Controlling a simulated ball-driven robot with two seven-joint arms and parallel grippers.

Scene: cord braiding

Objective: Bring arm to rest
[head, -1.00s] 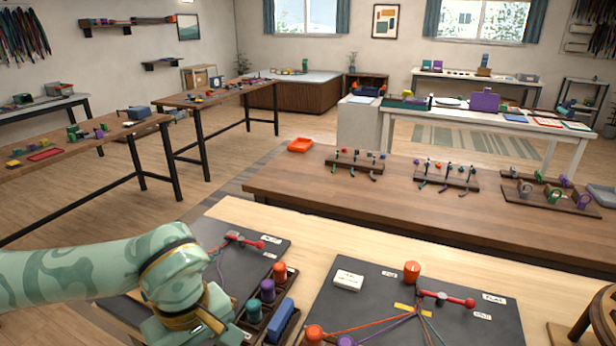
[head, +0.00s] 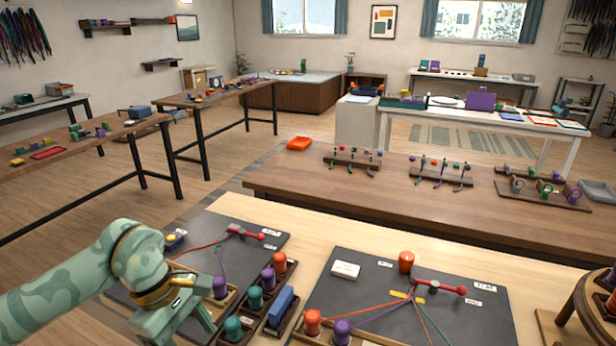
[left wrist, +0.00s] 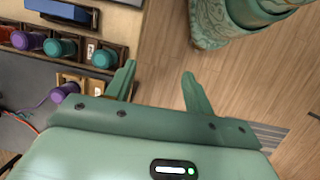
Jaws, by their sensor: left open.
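My left arm (head: 70,278) is pale green and comes in from the left in the head view. Its gripper (left wrist: 159,72) is open and empty in the left wrist view, its fingers pointing away over the wooden floor. Teal and purple bobbins (left wrist: 62,48) in a holder lie left of the fingers, apart from them. In the head view the gripper is low over the front of the left dark board (head: 212,232), beside a teal bobbin (head: 233,328). Its fingertips are partly hidden there. My right gripper is not in view.
The right dark board (head: 450,318) holds orange and purple bobbins (head: 342,328) with cords. A bobbin holder (head: 270,318) with a blue block (head: 281,306) stands between the boards. A brown table (head: 400,200) with small racks stands behind.

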